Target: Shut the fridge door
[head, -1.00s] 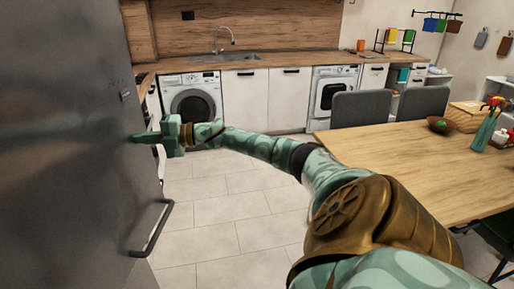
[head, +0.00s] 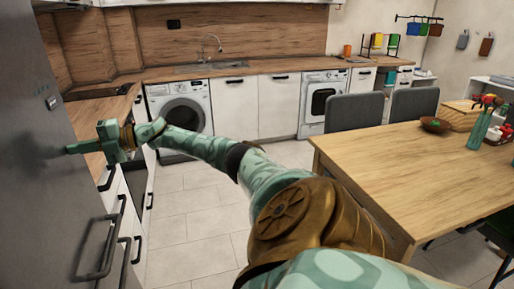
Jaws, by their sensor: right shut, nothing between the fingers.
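The fridge door (head: 35,160) is a dark grey metal panel filling the left side of the head view. Its dark bar handle (head: 98,252) is low, near the door's right edge, and a small badge sits higher up. My right gripper (head: 76,148) is shut and empty. Its fingertips are at the door's face, above the handle, and seem to touch it. I cannot tell whether the door is fully flush with the fridge body, which is hidden. My left gripper is not in view.
A wooden counter (head: 250,68) with white cabinets and a washing machine (head: 180,112) runs along the back. Drawer fronts with dark handles stand just beyond the door. A wooden table (head: 420,170) with grey chairs (head: 355,110) is at right. Tiled floor (head: 190,220) is free between.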

